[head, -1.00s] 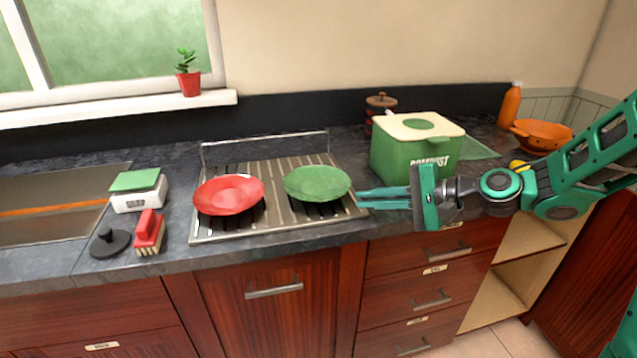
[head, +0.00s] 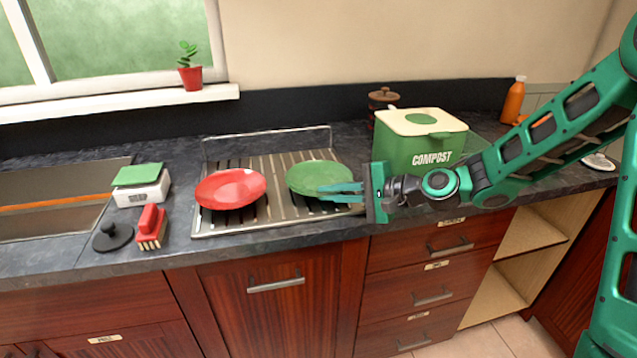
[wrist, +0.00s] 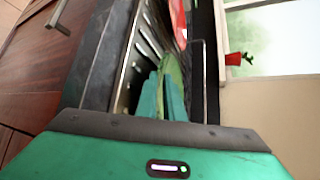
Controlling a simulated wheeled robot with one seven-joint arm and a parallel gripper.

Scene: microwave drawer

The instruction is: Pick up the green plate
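The green plate (head: 318,176) rests on the ribbed metal drying rack, to the right of a red plate. My gripper (head: 338,192) is at its right front rim, reaching in from the right. The two fingers are a small distance apart, one over the rim and one lower. In the wrist view the plate (wrist: 172,72) shows edge-on, running down between the fingers (wrist: 162,97). Whether the fingers press on the rim or only lie around it cannot be told.
The red plate (head: 230,188) sits close at left on the drying rack (head: 262,220). A green compost bin (head: 425,143) stands behind my gripper. A scale (head: 141,187), a red brush (head: 151,228) and a black stopper (head: 112,237) are further left.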

